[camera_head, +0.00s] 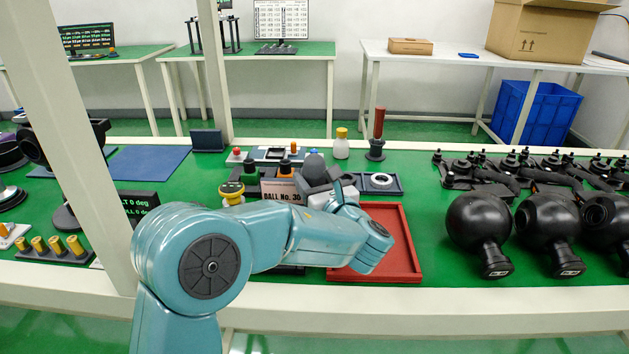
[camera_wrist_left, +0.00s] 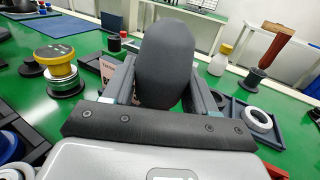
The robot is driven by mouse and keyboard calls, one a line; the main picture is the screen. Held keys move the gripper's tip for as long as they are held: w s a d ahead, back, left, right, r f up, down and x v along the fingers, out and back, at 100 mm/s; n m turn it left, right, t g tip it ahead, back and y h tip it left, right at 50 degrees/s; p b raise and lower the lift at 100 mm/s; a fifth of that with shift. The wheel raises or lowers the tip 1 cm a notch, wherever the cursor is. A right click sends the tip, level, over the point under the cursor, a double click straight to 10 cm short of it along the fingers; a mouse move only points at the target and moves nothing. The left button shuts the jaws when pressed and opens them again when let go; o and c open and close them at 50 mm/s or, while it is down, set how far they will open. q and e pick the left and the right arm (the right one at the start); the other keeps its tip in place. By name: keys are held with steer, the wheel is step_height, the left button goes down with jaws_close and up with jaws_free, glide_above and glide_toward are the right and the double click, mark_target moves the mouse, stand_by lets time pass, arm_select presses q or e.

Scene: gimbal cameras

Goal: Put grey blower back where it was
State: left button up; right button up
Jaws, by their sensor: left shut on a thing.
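The grey blower is a dark grey rounded bulb (camera_wrist_left: 166,62), upright between the jaws of my left gripper (camera_wrist_left: 163,92) in the left wrist view. In the head view its rounded top (camera_head: 314,163) shows just above my left gripper (camera_head: 316,178), over the middle of the bench. The jaws are shut on it. Its lower end is hidden by the gripper, so I cannot tell whether it touches anything below. My right gripper is not in view.
A card reading BALL No. 30 (camera_head: 283,190) and a yellow-topped part (camera_head: 231,190) stand left of the gripper. A tray with a ring (camera_head: 380,182) lies to the right. A red tray (camera_head: 403,243) lies in front. Black balls (camera_head: 478,222) stand at far right. Bare green bench shows between.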

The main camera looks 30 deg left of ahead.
arm_select(q)
steer(key=shift+f, duration=0.2)
steer(key=o, duration=0.9)
steer(key=shift+r, duration=0.1)
steer(key=shift+r, duration=0.25)
steer(key=p+v, duration=0.1)
steer(key=v, duration=1)
steer(key=shift+f, duration=0.1)
steer(key=shift+s+d+p, duration=0.25)
steer(key=shift+d+p, duration=0.05)
steer(key=shift+d, duration=0.1)
